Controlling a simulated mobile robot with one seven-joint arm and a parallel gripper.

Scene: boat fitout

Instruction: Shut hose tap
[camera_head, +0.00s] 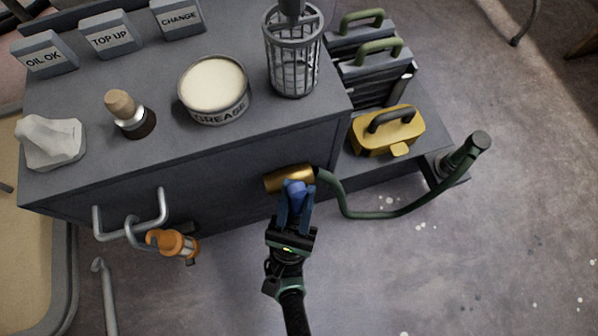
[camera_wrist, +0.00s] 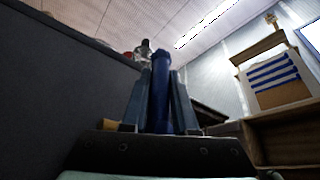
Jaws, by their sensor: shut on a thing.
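The hose tap is a brass cylinder (camera_head: 287,178) on the front of the dark grey cabinet, with a blue handle (camera_head: 297,188) at its near side. A green hose (camera_head: 375,214) runs from the tap's right end to a dark post at the right. My gripper (camera_head: 296,202) is shut on the blue handle, coming from the near side. In the wrist view the blue handle (camera_wrist: 160,95) stands upright between the two fingers. The fingers partly hide the handle, and a small bit of brass (camera_wrist: 109,125) shows left of them.
The cabinet top (camera_head: 160,95) bears a grease tin (camera_head: 214,92), a wire basket (camera_head: 292,60), a brush, a white cloth and labelled blocks. An orange lantern (camera_head: 173,243) hangs from rails at the left. A yellow case (camera_head: 387,131) sits right. The floor (camera_head: 440,280) is open at lower right.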

